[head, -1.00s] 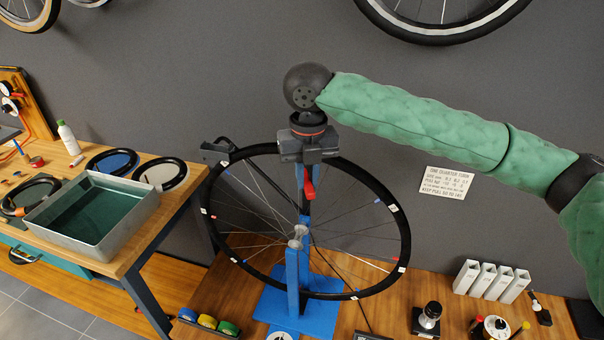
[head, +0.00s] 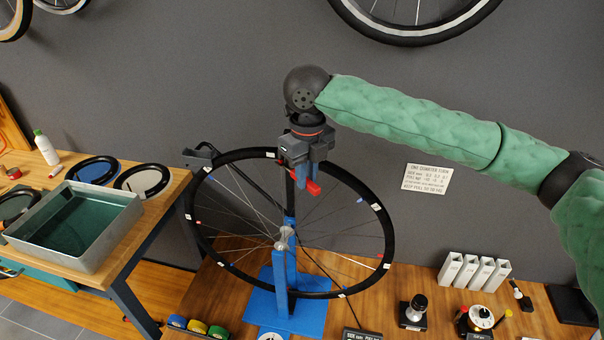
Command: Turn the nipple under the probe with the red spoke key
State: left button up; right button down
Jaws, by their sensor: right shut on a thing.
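The wheel (head: 384,218) stands upright in a blue truing stand (head: 280,285), with white tags and small coloured marks along its black rim. My right gripper (head: 307,184) points down at the top of the rim, its wrist covering part of the rim. It is shut on the red spoke key (head: 314,187), which sticks out below the fingers, tilted to the lower right. The key is by the upper spokes; whether it sits on a nipple cannot be told. A dark arm (head: 200,157) reaches the rim's upper left; the probe cannot be made out clearly. My left gripper is out of view.
A metal tray of green liquid (head: 137,204) stands on the left bench. On the wooden bench at right are several white square tubes (head: 474,270), a black-based device (head: 413,312) and a round gauge (head: 481,317).

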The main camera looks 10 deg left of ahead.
aim_at(317, 188)
jog(key=shift+s+d, duration=0.25)
jog(key=shift+s+d+p, duration=0.35)
jog(key=shift+s+d, duration=0.25)
jog(key=shift+d, duration=0.05)
jog(key=shift+s+d, duration=0.3)
jog(key=shift+d, duration=0.05)
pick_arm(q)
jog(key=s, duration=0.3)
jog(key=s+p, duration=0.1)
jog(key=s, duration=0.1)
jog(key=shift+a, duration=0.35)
pick_arm(e)
jog(key=shift+s+d, duration=1.1)
jog(key=shift+d, duration=0.15)
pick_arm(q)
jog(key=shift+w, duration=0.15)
